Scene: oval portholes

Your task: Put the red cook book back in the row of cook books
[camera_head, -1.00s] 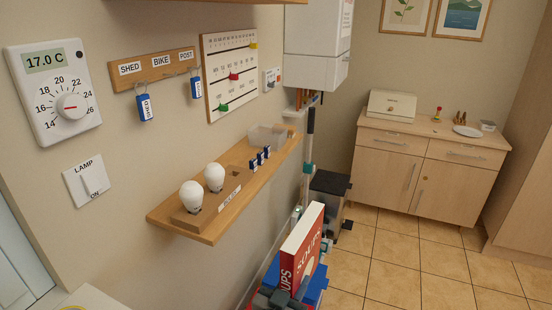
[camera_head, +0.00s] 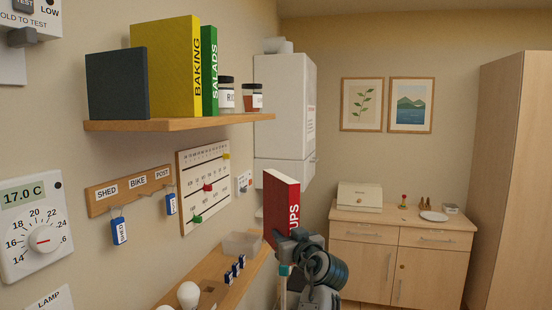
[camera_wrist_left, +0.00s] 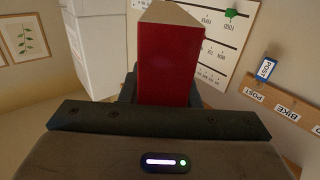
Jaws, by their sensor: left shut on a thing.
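The red cook book (camera_head: 282,208) stands upright in my left gripper (camera_head: 298,240), its spine lettering ending in "UPS". The gripper is shut on its lower part. In the left wrist view the red book (camera_wrist_left: 168,65) rises from between the jaws (camera_wrist_left: 165,100). The row of cook books stands on the upper wall shelf (camera_head: 180,124): a dark book (camera_head: 118,84), a yellow BAKING book (camera_head: 165,68) and a green SALADS book (camera_head: 209,72). The red book is lower than this shelf and to its right, apart from it. My right gripper is out of view.
Two jars, one (camera_head: 227,95) beside the green book and one (camera_head: 252,97) near the shelf's right end, stand on the upper shelf. A white boiler (camera_head: 284,105) hangs behind. A lower shelf (camera_head: 225,283) holds bulbs and a clear box. A cabinet (camera_head: 400,255) stands at the back.

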